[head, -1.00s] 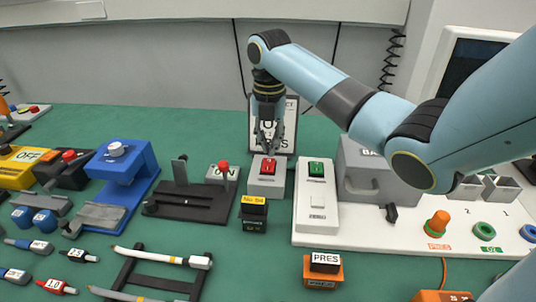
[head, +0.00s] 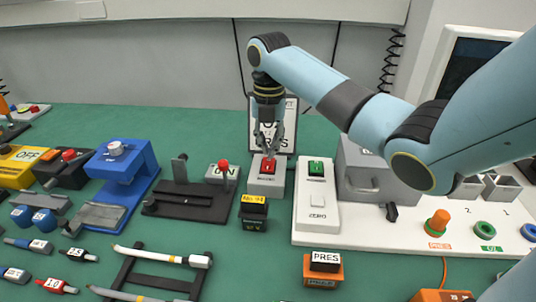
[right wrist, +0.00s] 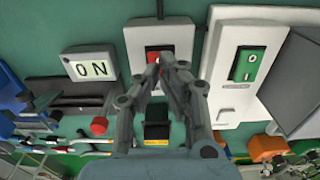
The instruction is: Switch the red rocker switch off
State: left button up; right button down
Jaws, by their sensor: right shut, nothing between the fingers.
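The red rocker switch (head: 268,166) sits on top of a light grey box (head: 266,187) at the middle of the green table. It also shows in the right wrist view (right wrist: 153,56), partly hidden behind my fingers. My right gripper (head: 268,155) is shut and empty, pointing down with its fingertips at the far edge of the red switch. In the right wrist view the fingertips (right wrist: 161,60) overlap the red rocker; I cannot tell if they touch it. The rocker's position is not clear. My left gripper is not in view.
A green rocker switch (head: 316,168) on a white unit stands close on the right. A black stand with a red knob and an ON plate (head: 222,174) is on the left. A black block with a yellow label (head: 254,210) is in front. A sign (head: 289,125) stands behind.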

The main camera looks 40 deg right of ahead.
aim_at(269, 159)
jog(key=shift+f+b, duration=0.6)
jog(key=shift+f, duration=0.65)
dwell(0.9)
jog(key=shift+r, duration=0.1)
notch_tip(269, 159, up, 7)
jog(key=p, duration=0.8)
dwell(0.5)
